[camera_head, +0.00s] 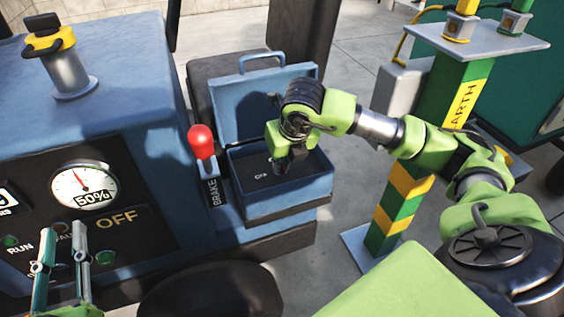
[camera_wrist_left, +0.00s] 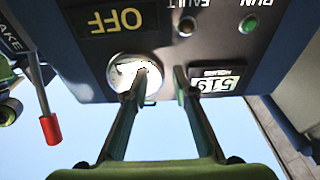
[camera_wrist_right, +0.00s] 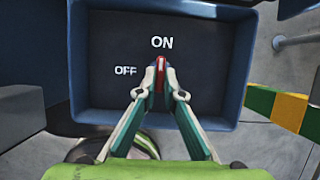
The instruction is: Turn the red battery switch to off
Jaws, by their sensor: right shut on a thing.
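The red battery switch (camera_wrist_right: 160,72) is in the open blue box (camera_head: 287,208), on a dark floor marked ON and OFF. Its visible part points up toward ON in the right wrist view, with OFF to its left. My right gripper (camera_wrist_right: 161,80) is shut on the switch, its fingertips on either side of it. In the head view my right gripper (camera_head: 281,168) reaches down into the box and hides the switch. My left gripper (camera_head: 61,236) is open and empty in front of the control panel (camera_head: 125,190); it also shows in the left wrist view (camera_wrist_left: 161,78).
A red-knobbed brake lever (camera_head: 202,142) stands just left of the box. The box's raised lid (camera_head: 240,100) is behind it. A green and yellow earth post (camera_head: 405,195) stands to the right, under my right arm. The panel has a gauge (camera_head: 85,188) reading 50%.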

